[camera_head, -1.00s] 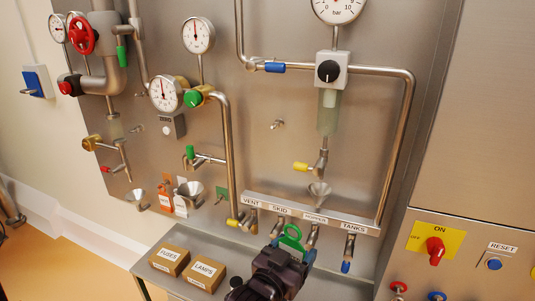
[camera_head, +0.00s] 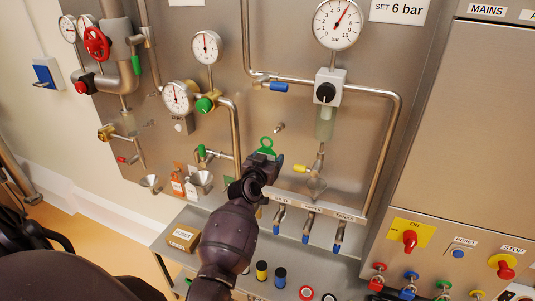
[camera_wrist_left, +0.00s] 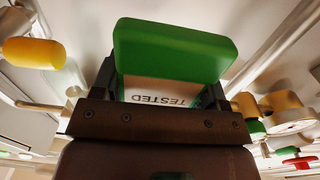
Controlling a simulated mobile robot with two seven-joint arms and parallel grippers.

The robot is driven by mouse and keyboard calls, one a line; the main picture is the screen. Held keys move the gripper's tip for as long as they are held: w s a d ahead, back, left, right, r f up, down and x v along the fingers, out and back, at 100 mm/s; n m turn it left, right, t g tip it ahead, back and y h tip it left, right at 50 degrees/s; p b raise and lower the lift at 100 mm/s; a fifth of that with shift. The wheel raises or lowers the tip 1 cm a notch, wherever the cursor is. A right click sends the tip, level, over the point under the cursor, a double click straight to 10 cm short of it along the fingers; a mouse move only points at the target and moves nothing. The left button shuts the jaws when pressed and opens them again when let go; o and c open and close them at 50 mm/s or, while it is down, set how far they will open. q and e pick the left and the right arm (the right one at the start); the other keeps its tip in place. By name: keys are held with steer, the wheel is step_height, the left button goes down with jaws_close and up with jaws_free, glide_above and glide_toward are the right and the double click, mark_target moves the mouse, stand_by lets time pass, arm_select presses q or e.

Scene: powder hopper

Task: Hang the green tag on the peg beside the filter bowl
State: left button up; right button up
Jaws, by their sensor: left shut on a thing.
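In the left wrist view the tag (camera_wrist_left: 175,50) fills the space between the jaws, above a white part lettered TESTED. The peg (camera_head: 280,127) sticks out of the steel panel, left of the filter bowl (camera_head: 325,123). In the head view the tag's ring appears just below and left of the peg. The two look apart, but I cannot tell the depth gap. My right gripper is not in view.
The labelled manifold (camera_head: 318,210) lies right of and below my left gripper, partly hidden by it. A yellow-handled valve (camera_head: 300,169) is under the bowl. A vertical steel pipe (camera_head: 235,135) stands at left. The panel around the peg is bare.

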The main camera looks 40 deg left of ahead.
mark_target(281, 144)
arm_select(q)
steer(key=shift+w+a+f, duration=0.15)
steer(key=shift+w+a, duration=0.1)
steer(key=shift+w, duration=0.35)
steer(key=shift+w+a+f, duration=0.15)
steer(key=shift+w+a, duration=0.05)
steer(key=shift+w, duration=0.35)
steer(key=shift+f+b+x, duration=0.15)
steer(key=shift+b+x, duration=0.75)
steer(key=shift+x, duration=0.3)
steer(key=shift+f+b+x, duration=0.1)
steer(key=shift+b+x, duration=0.75)
steer(key=shift+x, duration=0.3)
steer(key=shift+f+b+x, duration=0.2)
steer(key=shift+b+x, duration=0.5)
steer(key=shift+x, duration=0.3)
steer(key=shift+w+a+f+b, duration=0.15)
steer(key=shift+w+f+b, duration=0.15)
steer(key=shift+w+b, duration=0.1)
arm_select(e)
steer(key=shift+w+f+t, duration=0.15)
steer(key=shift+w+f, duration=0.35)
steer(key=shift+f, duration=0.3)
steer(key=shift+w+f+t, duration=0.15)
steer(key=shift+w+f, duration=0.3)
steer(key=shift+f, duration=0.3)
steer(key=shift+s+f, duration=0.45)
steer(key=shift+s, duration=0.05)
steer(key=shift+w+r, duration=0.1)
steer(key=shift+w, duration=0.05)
